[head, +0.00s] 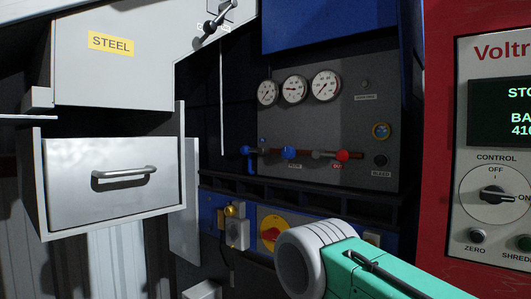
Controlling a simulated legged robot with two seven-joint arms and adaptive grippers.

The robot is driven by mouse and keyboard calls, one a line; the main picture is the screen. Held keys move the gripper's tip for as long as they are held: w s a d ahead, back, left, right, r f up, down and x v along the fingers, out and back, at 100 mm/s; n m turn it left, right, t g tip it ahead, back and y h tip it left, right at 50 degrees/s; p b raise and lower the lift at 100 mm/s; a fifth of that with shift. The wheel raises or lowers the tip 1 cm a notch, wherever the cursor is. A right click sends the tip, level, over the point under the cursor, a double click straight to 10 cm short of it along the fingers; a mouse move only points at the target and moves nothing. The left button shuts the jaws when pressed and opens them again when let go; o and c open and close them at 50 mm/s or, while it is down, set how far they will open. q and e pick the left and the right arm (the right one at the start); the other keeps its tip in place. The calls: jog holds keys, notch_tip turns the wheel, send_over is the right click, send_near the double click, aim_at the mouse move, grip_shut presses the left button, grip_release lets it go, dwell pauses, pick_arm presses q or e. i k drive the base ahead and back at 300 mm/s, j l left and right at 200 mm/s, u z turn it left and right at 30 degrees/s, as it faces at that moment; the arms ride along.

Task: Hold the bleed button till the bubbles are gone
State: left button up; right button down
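The bleed button (380,160) is a dark round knob at the lower right of the grey gauge panel (355,115), above a small label that seems to read BLEED. A round sight glass (380,131) with a brass-coloured rim and a blue and orange inside sits above it. The glass is too small to tell whether it holds bubbles. Nothing touches the button. My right arm (400,278) comes in from the lower right, teal with a white rounded joint, below the panel. Neither of my grippers is in view.
Gauges (294,89) and valves with blue (289,152) and red (342,155) handles share the panel. A red-and-yellow rotary switch (271,232) sits below. A steel drawer (115,180) stands left, a red control cabinet (440,120) right. The space before the panel looks clear.

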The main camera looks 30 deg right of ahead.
aim_at(380, 160)
jog(key=z, duration=1.6)
